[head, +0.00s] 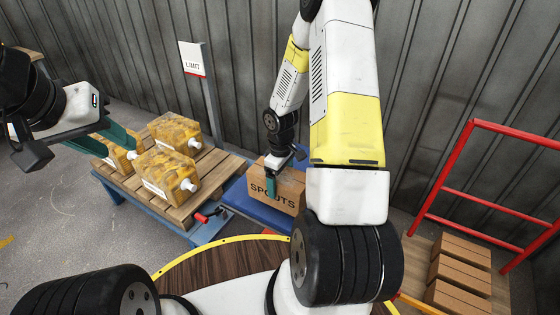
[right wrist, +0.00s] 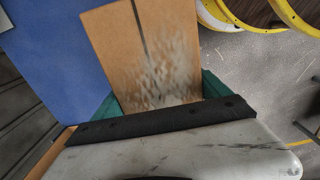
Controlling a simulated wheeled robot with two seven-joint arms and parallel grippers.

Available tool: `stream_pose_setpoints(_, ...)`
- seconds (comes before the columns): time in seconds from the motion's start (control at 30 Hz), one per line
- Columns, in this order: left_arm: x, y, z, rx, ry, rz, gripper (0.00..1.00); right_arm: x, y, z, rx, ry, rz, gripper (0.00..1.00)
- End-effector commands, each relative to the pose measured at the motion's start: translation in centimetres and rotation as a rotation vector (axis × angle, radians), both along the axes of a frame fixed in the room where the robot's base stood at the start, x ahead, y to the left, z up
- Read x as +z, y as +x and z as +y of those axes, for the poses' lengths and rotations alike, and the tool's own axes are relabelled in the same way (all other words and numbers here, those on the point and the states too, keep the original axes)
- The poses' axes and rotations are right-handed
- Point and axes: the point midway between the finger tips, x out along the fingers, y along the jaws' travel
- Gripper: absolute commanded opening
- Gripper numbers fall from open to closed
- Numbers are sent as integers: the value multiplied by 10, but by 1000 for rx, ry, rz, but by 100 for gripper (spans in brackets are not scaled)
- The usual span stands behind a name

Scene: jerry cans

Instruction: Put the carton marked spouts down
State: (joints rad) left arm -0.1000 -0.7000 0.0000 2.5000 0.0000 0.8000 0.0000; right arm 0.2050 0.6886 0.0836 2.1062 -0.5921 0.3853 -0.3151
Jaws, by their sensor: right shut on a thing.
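The brown carton marked SPOUTS (head: 288,190) is upright at the blue surface (head: 240,200) in the middle of the head view. My right gripper (head: 271,186) is shut on it, with a green finger against its side. In the right wrist view the carton (right wrist: 135,45) sits between the green fingers (right wrist: 160,95), with the blue surface (right wrist: 50,55) beside it. I cannot tell whether its underside touches that surface. My left gripper (head: 120,147) is open and empty, close to the jerry cans at the left.
Several amber jerry cans (head: 168,172) stand on a wooden pallet (head: 205,190) over a blue frame. A LIMIT sign (head: 192,62) stands behind it. A red rail (head: 470,190) and several brown cartons (head: 460,262) are at the right. A corrugated wall closes the back.

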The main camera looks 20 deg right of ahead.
Motion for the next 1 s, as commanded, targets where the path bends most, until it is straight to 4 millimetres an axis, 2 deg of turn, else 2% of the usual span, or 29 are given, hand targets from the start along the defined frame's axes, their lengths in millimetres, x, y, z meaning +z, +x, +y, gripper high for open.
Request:
stream_pose_setpoints(0.1, 0, 0, 0, 0, 0, 0, 36, -2, 16, -24, -6, 1, -2, 14)
stream_pose_setpoints(0.3, 0, 0, 0, 0, 0, 0, 36, -4, 31, -44, -2, 1, -2, 14)
stream_pose_setpoints(0.57, 0, 0, 0, 0, 0, 0, 36, -6, 40, -58, -3, 0, -1, 14)
stream_pose_setpoints(0.8, 0, 0, 0, 0, 0, 0, 36, -39, 40, -58, 1, 1, 1, 14)
stream_pose_setpoints(1.0, 0, 0, 0, 0, 0, 0, 36, -41, 41, -58, 0, 0, -3, 14)
